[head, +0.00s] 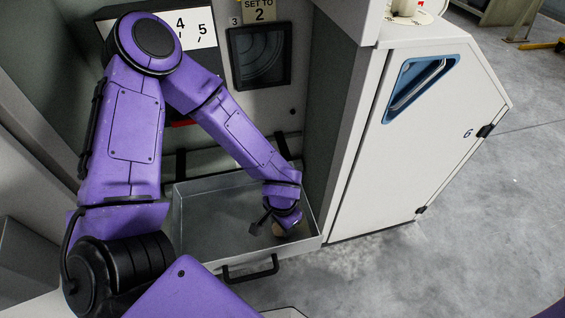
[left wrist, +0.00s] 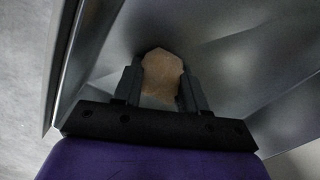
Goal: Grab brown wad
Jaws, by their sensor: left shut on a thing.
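The brown wad (left wrist: 161,75) is a small tan, rough-sided lump. In the left wrist view it sits between the two dark fingers of my left gripper (left wrist: 160,88), which is shut on it. In the head view my left gripper (head: 278,226) reaches down into the right front corner of an open grey metal drawer (head: 215,225). A bit of the wad (head: 278,231) shows beside the gripper there. I cannot tell whether the wad touches the drawer floor. My right gripper is not in view.
The drawer's walls stand close around the gripper, with a black handle (head: 250,270) on its front. A white cabinet marked 6 (head: 420,130) stands to the right. A dark framed panel (head: 259,55) is on the machine behind. Grey floor (head: 400,275) lies clear at the front right.

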